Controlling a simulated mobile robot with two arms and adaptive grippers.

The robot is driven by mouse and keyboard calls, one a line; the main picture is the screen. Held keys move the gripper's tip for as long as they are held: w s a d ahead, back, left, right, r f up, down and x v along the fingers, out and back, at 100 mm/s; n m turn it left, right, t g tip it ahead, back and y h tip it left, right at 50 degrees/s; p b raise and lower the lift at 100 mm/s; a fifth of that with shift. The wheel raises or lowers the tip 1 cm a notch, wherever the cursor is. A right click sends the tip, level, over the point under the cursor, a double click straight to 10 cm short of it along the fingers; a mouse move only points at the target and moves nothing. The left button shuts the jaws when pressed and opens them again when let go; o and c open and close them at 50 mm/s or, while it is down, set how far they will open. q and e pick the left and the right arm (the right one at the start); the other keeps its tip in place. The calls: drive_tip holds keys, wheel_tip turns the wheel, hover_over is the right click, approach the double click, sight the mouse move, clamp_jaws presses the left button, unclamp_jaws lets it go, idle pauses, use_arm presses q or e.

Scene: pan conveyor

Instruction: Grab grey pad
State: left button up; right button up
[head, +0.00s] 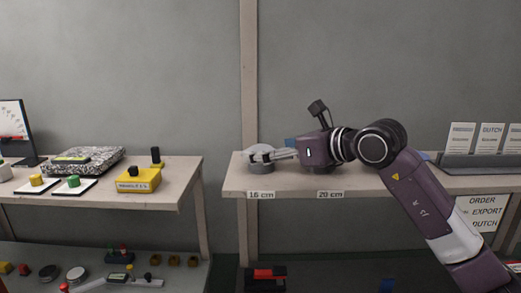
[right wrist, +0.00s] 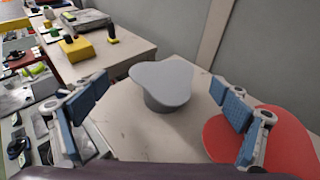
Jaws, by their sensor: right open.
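The grey pad (right wrist: 163,82) has a flat top like a rounded triangle on a short round base. It stands upright on the light shelf between my right gripper's fingers as the right wrist view shows them, ahead of the palm. In the head view the grey pad (head: 261,167) is near the shelf's left end, above the "16 cm" label, partly covered by the fingers. My right gripper (head: 270,155) is open and reaches in from the right; its blue finger pads stand wide apart in the right wrist view (right wrist: 161,88). My left gripper is not in view.
A red flat rounded piece (right wrist: 285,140) lies close by the right finger. A gap separates this shelf (head: 232,186) from the left table (head: 185,172), which bears a yellow block (head: 138,180) and a speckled slab (head: 105,157). Sign holders (head: 480,158) stand at the right.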

drive_tip(key=p+x, duration=0.2)
drive_tip(key=x, duration=0.2)
drive_tip(key=shift+w+f, duration=0.15)
drive_tip(key=shift+w, duration=0.1)
drive_tip(key=shift+w+a+f, duration=0.15)
drive_tip(key=shift+w+f, duration=0.05)
drive_tip(key=shift+c, duration=0.7)
drive_tip(key=c, duration=0.7)
